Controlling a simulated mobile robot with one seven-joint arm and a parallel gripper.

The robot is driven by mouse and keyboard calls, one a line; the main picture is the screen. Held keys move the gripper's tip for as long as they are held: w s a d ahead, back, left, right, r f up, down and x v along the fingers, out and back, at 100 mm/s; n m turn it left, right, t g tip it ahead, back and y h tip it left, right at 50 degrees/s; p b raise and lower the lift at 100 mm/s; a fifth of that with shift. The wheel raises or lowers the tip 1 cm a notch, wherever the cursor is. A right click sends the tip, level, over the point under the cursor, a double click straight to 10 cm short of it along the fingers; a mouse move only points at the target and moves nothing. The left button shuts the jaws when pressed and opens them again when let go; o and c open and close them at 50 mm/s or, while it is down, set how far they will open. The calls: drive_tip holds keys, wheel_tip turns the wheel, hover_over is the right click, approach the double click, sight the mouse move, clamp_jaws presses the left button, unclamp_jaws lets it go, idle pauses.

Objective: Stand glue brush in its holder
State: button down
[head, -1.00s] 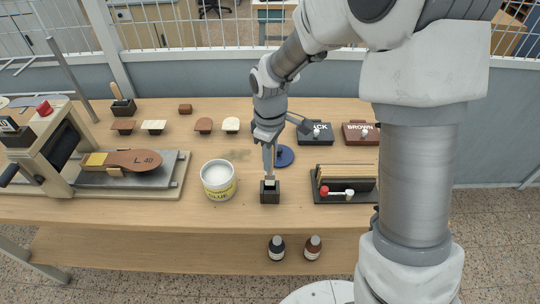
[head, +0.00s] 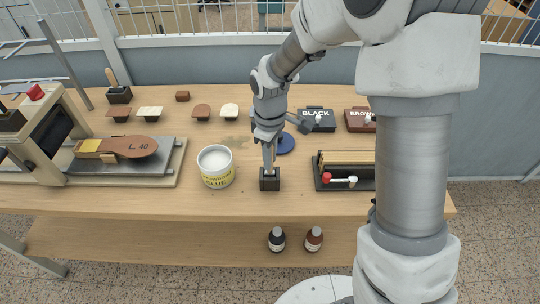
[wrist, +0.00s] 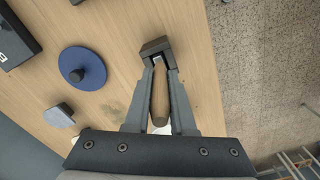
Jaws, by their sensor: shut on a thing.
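The glue brush has a wooden handle (wrist: 160,92) that shows between the two fingers in the wrist view. My gripper (wrist: 162,75) is shut on it. In the head view my gripper (head: 269,160) points down over the black block-shaped holder (head: 270,182) near the table's front edge. The holder also shows in the wrist view (wrist: 154,46), just beyond the fingertips. The brush's lower end is at or inside the holder's opening; its bristles are hidden. The brush looks about upright in the head view.
A glue tub (head: 216,168) stands close left of the holder. A dark rack (head: 335,182) with a red-knobbed part is to the right. A blue disc (head: 285,143) and black ink box (head: 317,120) lie behind. A press with a sole stands left.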

drive_tip(key=shift+f, duration=0.25)
idle(0.7)
drive_tip(key=c, duration=0.7)
unclamp_jaws()
wheel_tip(320, 180, up, 17)
drive_tip(key=shift+r, duration=0.2)
drive_tip(key=s+d+r+m+t, duration=0.1)
drive_tip(key=s+d+m+t, duration=0.1)
drive_tip(key=s+d+m, duration=0.2)
drive_tip(key=s+d+r+m+t, duration=0.1)
drive_tip(key=s+d+m, duration=0.3)
drive_tip(key=s, duration=0.4)
drive_tip(key=s+d+r+m+t, duration=0.2)
drive_tip(key=s+d+r+m, duration=0.1)
drive_tip(key=s, duration=0.3)
drive_tip(key=shift+s+d+m+t, duration=0.35)
drive_tip(key=shift+d+m, duration=0.25)
drive_tip(key=shift+d, duration=0.1)
